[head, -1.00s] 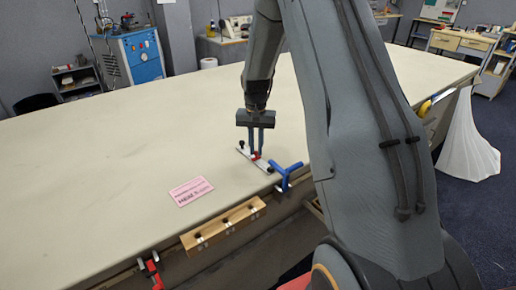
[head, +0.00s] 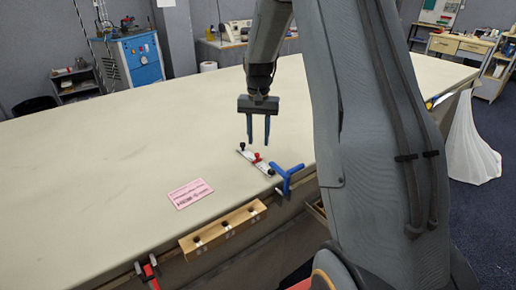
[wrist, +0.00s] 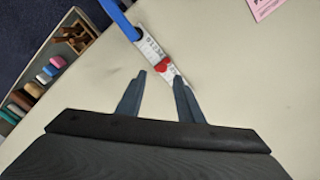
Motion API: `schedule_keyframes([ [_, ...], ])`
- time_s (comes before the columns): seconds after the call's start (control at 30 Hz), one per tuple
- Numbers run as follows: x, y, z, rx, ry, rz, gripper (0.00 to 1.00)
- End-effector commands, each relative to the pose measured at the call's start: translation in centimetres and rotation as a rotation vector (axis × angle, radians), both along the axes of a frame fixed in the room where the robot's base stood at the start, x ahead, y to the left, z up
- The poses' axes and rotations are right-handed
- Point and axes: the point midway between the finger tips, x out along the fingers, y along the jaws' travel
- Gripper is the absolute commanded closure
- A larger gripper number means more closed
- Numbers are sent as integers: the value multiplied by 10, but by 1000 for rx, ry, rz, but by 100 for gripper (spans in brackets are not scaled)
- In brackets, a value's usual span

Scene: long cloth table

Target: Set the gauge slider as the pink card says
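The gauge (head: 246,154) is a narrow pale bar with printed marks, lying on the cloth table near its front edge. Its red slider (head: 257,158) sits around the middle of the bar; it also shows in the wrist view (wrist: 163,64). The marks are too small to read surely. My gripper (head: 258,144) is open and empty, above and apart from the slider. In the wrist view its two fingers (wrist: 162,74) point toward the gauge. The pink card (head: 190,193) lies flat left of the gauge; its print is too small to read.
A blue clamp (head: 287,177) stands at the table edge by the gauge's near end. A wooden rack (head: 223,228) and a red clamp (head: 148,272) are along the front edge.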

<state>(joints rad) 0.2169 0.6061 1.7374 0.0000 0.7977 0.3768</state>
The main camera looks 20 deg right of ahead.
Motion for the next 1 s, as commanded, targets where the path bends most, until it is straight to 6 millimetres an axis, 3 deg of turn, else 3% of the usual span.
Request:
schedule_keyframes([
  [0.27,0,0,25,0,0,-1,66],
  [0.77,-1,0,27,0,0,1,66],
  [0.87,-9,8,27,-1,-4,26,66],
  [1.0,-44,38,29,-6,-26,128,66],
])
